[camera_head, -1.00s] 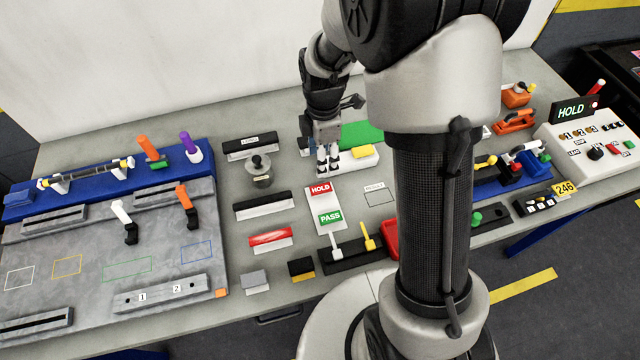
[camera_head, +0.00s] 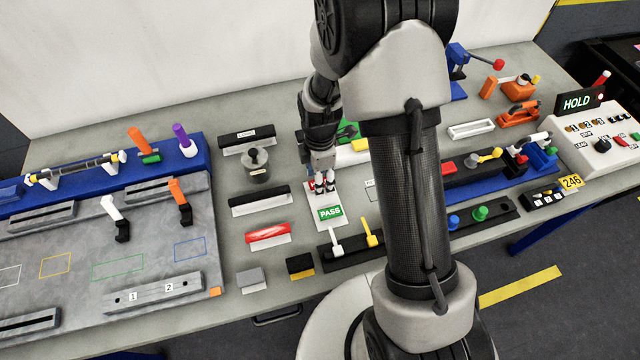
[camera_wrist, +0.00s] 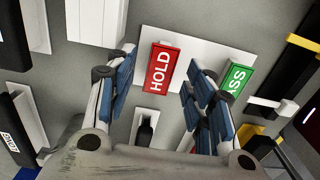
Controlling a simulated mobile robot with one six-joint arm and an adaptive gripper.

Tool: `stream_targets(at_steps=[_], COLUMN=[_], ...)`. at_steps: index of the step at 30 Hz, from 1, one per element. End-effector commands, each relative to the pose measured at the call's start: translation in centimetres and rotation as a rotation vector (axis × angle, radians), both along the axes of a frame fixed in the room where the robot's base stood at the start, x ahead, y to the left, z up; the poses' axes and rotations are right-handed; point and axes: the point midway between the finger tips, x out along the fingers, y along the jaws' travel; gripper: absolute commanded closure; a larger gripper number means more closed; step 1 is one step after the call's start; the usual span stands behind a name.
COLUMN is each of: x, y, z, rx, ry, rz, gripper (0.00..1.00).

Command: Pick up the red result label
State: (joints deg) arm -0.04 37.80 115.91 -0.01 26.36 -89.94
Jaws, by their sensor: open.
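The red result label (camera_wrist: 160,70), marked HOLD, lies on a white plate (camera_wrist: 206,47) beside the green PASS label (camera_wrist: 235,77). In the wrist view my gripper (camera_wrist: 157,88) is open, and the red label shows between and beyond its two blue-padded fingers. In the head view my gripper (camera_head: 323,185) is over the red label and hides most of it; a bit of red shows (camera_head: 312,184). The green label (camera_head: 330,212) is just in front of the fingers on the white plate (camera_head: 319,222). I cannot tell the exact height above the label.
White and yellow levers (camera_head: 370,235) stand on a black base near the plate's front edge. A black-and-white holder (camera_head: 260,200) and a red-and-white block (camera_head: 268,234) lie to the left. My arm hides part of the table on the right.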

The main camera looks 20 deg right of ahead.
Motion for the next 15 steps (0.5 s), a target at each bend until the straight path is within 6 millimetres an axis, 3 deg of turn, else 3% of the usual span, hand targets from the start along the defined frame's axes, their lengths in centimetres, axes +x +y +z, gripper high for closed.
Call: stream_targets(at_steps=[15], x=[0.04], y=[-0.01], z=[-0.19], rx=[0.000], ry=[-0.001], rz=[0.000], gripper=[0.52])
